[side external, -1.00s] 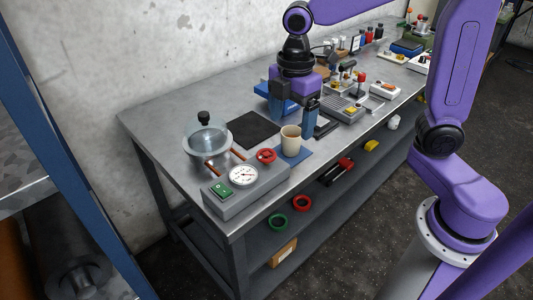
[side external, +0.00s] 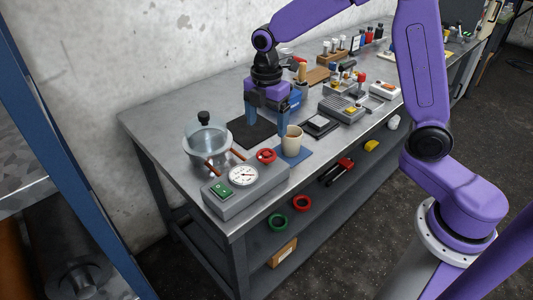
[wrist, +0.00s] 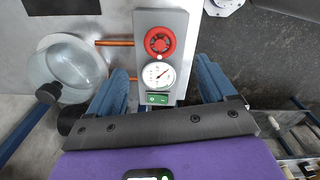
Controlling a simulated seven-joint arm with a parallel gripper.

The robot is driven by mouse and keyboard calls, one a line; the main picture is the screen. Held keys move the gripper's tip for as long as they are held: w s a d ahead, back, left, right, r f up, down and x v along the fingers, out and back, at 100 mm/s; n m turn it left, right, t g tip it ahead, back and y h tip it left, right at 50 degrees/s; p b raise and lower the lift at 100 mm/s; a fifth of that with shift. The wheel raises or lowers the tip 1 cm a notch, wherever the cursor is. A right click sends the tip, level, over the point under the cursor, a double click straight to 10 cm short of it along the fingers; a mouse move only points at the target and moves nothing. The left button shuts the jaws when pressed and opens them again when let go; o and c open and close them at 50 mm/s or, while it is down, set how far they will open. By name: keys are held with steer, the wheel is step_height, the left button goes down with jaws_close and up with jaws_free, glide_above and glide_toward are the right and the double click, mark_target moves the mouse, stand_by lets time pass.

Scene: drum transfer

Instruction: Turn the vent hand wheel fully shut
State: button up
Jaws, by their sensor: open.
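The red vent hand wheel (side external: 266,156) sits on the far end of a grey box (side external: 240,200), beside a round white gauge (side external: 243,176). In the wrist view the wheel (wrist: 159,41) is at the upper middle, with the gauge (wrist: 158,74) below it. My gripper (side external: 267,140) is open and empty, its blue fingers pointing down. In the side view it hangs behind the wheel, near the black mat and the cup. In the wrist view its fingers (wrist: 162,66) are on either side of the box, apart from the wheel. Nothing is hidden on the wheel.
A glass vessel (side external: 207,140) with a black knob joins the box by copper pipes. A beige cup (side external: 291,139) stands on a blue mat right of the wheel. A green switch (side external: 220,190) is at the box's near end. Tools and trays fill the bench farther right.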

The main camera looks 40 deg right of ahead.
mark_target(267, 153)
step_height(267, 153, down, 11)
steer(key=shift+r, duration=0.1)
stand_by(0.3)
steer(key=c, duration=1)
